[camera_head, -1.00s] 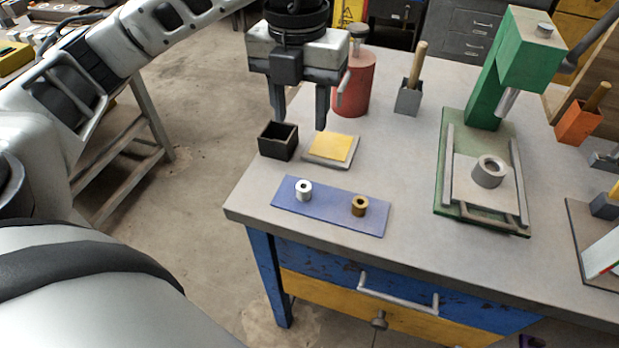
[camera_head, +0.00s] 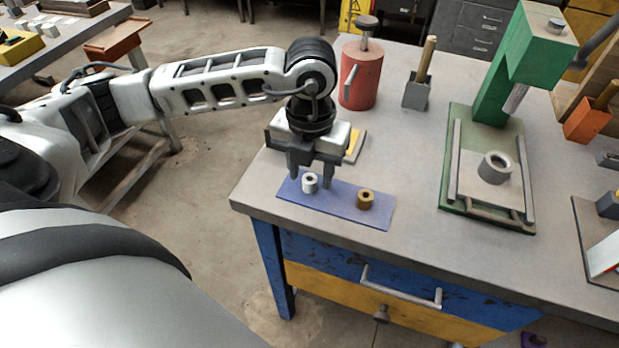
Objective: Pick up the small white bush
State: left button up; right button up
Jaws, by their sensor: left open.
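The small white bush (camera_head: 310,183) is a short white cylinder with a hole in its top. It stands upright at the left part of the blue mat (camera_head: 340,206). A brass-coloured bush (camera_head: 365,199) stands on the same mat to its right. My left gripper (camera_head: 311,180) is open, pointing down. Its two fingers appear to either side of the white bush, near its height. I cannot tell whether they touch it. My right gripper is not in view.
A red can (camera_head: 361,76) and a grey holder with a wooden handle (camera_head: 416,94) stand behind. A green press (camera_head: 490,130) with a grey ring (camera_head: 495,167) stands to the right. A yellow pad (camera_head: 355,145) is partly hidden by my gripper. The bench front is clear.

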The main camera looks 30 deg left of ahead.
pick_arm(q)
jog(key=shift+f, duration=0.8)
jog(key=c, duration=0.9)
jog(key=shift+r, duration=0.2)
